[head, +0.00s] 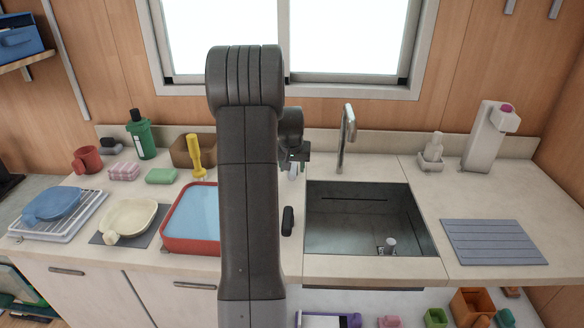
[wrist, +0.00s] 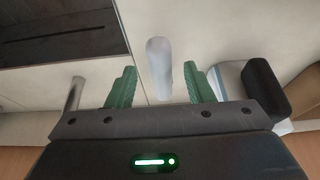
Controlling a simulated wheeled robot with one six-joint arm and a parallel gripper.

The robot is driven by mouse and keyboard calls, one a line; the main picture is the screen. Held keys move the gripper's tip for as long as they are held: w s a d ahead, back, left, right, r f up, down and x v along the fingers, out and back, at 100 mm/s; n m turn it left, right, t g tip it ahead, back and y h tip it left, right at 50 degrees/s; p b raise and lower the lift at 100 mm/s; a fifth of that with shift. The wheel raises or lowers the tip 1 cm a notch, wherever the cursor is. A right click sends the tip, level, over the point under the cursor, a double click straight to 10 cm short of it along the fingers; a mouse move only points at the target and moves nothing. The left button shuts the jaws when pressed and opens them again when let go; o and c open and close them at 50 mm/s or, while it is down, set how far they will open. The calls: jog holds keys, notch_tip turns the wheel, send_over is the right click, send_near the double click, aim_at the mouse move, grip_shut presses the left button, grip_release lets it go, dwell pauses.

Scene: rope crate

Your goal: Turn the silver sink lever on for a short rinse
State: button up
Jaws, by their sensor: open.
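The pale silver lever (wrist: 159,72) stands between the two green fingers of my gripper (wrist: 160,80) in the wrist view. The gripper is open, with a gap showing on each side of the lever. In the head view my gripper (head: 297,158) is just left of the sink's back corner, and part of the lever (head: 293,173) shows below it. The tall silver faucet (head: 346,140) stands behind the sink (head: 432,243); its post also shows left of the fingers in the wrist view (wrist: 74,94). No water is visible. My arm hides the counter left of the gripper.
A black-topped object (wrist: 266,85) stands right of the fingers in the wrist view. A red basin (head: 190,246) sits left of my arm. A small dark object (head: 288,221) is beside the sink. A white dispenser (head: 432,153) and grey mat (head: 492,243) are at right.

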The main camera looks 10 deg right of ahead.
jog(key=shift+w+d+f, duration=0.1)
jog(key=shift+w+f, duration=0.15)
jog(key=shift+f, duration=0.45)
jog(key=shift+c, duration=0.5)
grip_shut()
